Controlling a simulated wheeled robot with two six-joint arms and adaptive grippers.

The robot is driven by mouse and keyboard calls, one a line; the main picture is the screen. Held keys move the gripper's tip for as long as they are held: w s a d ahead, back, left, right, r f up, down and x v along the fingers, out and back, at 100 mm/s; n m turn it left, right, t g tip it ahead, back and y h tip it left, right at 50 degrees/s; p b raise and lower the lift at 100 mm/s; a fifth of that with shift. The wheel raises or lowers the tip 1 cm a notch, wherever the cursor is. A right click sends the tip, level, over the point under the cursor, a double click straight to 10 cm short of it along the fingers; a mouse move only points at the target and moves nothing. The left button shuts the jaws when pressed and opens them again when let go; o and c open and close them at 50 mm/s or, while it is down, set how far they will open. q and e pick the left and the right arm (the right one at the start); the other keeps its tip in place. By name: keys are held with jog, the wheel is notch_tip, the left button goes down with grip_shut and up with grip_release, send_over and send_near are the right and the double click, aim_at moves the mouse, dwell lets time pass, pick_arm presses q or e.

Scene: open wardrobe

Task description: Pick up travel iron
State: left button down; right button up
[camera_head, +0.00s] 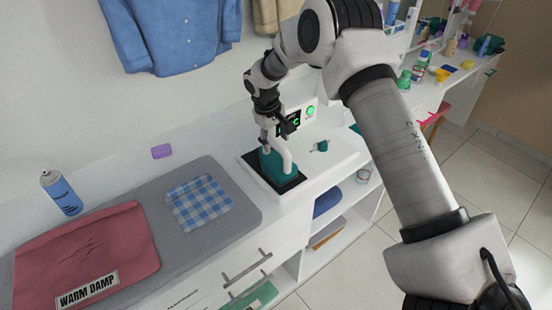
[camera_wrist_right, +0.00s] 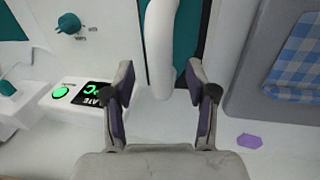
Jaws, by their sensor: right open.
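The travel iron, teal with a white handle, stands on a dark pad (camera_head: 259,170) on the white counter in the head view. Its teal body (camera_head: 274,168) sits below my right gripper (camera_head: 277,137). In the right wrist view the iron's white handle (camera_wrist_right: 160,50) runs down between the fingers of my right gripper (camera_wrist_right: 160,95). The fingers are open, with space on both sides of the handle. The gripper partly hides the iron in the head view. My left gripper is not in view.
A grey mat (camera_head: 240,205) holds a blue checked cloth (camera_head: 199,203) and a red cloth (camera_head: 85,255). A spray can (camera_head: 62,193) and purple block (camera_head: 161,151) are on the counter. A lit display (camera_head: 295,119) stands behind the iron. A teal knob (camera_head: 320,146) is to its right.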

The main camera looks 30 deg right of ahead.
aim_at(278, 166)
jog(key=f, duration=0.2)
jog(key=shift+w+d+f, duration=0.15)
jog(key=shift+d+f, duration=0.15)
jog(key=shift+f, duration=0.1)
jog(key=shift+w+f, duration=0.15)
jog(key=shift+f, duration=0.05)
jog(key=shift+r, duration=0.1)
jog(key=shift+c, duration=1.4)
jog(key=shift+s, duration=0.2)
grip_shut()
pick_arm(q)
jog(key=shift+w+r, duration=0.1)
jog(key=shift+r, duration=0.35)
pick_arm(e)
jog(key=shift+r, duration=0.1)
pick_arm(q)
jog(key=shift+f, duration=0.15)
